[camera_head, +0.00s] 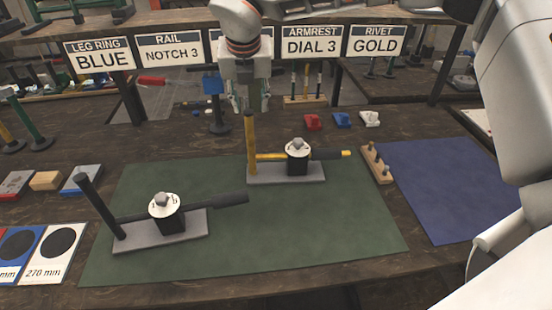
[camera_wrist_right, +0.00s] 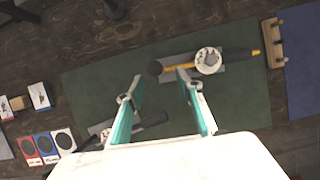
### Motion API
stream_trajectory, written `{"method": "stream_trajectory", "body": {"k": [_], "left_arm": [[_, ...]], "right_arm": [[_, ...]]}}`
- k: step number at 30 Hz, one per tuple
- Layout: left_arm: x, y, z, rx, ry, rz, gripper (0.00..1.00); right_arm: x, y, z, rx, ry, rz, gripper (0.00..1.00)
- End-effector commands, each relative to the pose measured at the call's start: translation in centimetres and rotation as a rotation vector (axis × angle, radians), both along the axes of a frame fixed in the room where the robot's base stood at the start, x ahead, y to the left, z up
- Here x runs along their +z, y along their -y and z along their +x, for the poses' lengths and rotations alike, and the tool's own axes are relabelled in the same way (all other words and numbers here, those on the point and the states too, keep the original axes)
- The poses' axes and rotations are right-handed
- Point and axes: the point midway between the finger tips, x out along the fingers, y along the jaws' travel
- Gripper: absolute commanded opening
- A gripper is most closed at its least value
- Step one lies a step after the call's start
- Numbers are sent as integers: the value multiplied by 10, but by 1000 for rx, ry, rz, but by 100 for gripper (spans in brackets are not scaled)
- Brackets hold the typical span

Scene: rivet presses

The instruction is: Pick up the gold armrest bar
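The gold armrest bar (camera_head: 250,135) shows as an upright gold post on a flat grey base (camera_head: 290,179), with a gold rod running sideways from it through a black block with a white dial (camera_head: 298,150) to a black sleeve. I cannot tell whether the tips are level with the top. My left gripper is not in view.
A similar black unit (camera_head: 165,213) lies at the front left of the green mat (camera_head: 300,235). A wooden peg block (camera_head: 376,164) and a blue mat (camera_head: 435,190) are on the right. Signs, including ARMREST DIAL 3 (camera_head: 311,45) and RIVET GOLD (camera_head: 375,42), stand behind. The mat's front right is clear.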

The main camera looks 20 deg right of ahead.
Motion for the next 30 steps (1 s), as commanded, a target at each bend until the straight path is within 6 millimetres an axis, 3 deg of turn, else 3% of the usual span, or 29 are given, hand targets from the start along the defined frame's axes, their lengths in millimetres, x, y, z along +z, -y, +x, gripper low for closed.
{"method": "stream_trajectory", "body": {"k": [18, 28, 30], "left_arm": [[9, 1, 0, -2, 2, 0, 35], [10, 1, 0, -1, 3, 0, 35], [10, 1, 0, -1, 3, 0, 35]], "right_arm": [[-64, 1, 28, -1, 0, -1, 36], [-71, 2, 30, 0, 0, -1, 36], [-71, 2, 30, 0, 0, -1, 21]]}}
